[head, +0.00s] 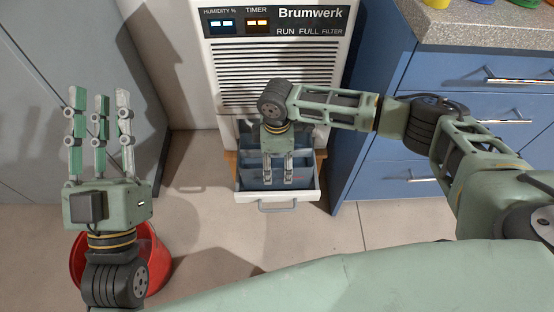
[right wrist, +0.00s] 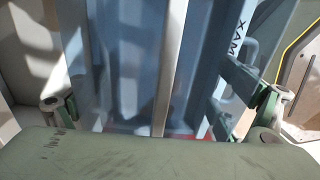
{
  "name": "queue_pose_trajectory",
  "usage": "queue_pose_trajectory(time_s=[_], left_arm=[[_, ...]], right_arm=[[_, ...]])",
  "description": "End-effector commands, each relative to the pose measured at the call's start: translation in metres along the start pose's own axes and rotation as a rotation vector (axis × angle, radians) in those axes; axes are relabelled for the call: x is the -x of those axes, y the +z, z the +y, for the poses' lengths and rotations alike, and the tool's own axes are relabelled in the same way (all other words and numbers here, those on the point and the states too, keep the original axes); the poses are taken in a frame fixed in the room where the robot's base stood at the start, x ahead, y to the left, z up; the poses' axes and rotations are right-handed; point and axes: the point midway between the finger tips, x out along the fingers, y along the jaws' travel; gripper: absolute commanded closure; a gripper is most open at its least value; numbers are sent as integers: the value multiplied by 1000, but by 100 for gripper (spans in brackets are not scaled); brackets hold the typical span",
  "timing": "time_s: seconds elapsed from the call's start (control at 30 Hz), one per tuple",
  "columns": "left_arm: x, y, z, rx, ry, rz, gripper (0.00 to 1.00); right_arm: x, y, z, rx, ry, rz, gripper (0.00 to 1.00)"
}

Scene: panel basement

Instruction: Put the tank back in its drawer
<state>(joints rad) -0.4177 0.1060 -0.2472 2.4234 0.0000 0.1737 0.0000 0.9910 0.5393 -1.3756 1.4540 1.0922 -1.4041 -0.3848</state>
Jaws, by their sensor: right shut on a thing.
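The translucent blue tank (head: 250,180) is at the pulled-out drawer (head: 300,196) of the white Brumwerk unit, within the drawer's outline as seen from above. I cannot tell whether it rests on the drawer floor. My right gripper (head: 278,181) points down over it and is shut on it, hiding part of it. In the right wrist view the tank (right wrist: 125,70) fills the middle, with a MAX mark on its right side and a finger at each side. My left gripper (head: 99,100) is open and empty, fingers pointing up, well left of the drawer.
The white unit (head: 275,75) stands behind the drawer. A blue cabinet (head: 390,150) with a speckled counter (head: 480,30) is close on the right. A red bucket (head: 150,265) stands on the floor, partly behind my left arm. Tiled floor lies clear in front of the drawer.

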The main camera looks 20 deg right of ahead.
Motion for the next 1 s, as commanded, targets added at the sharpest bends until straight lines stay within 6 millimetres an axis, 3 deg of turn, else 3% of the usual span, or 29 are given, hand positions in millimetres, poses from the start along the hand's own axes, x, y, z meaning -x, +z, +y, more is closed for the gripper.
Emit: queue_pose_trajectory(time_s=[0.27, 0.3, 0.33, 0.83, 1.0], left_arm=[[0, 3, 0, -1, -1, -18, 73], [0, 4, 0, -1, -1, -23, 73], [0, 4, 0, -1, -1, -22, 73], [-1, 1, 0, -1, -1, -10, 73], [1, 27, -4, -6, -7, -151, 73]], right_arm=[[-2, 0, 0, 0, 0, 1, 54], [-2, 0, 0, 0, 0, 0, 4], [-2, 0, 0, 0, 0, 0, 2], [3, 0, 0, 0, 0, 0, 0], [18, 0, 0, 0, 0, 1, 0]])
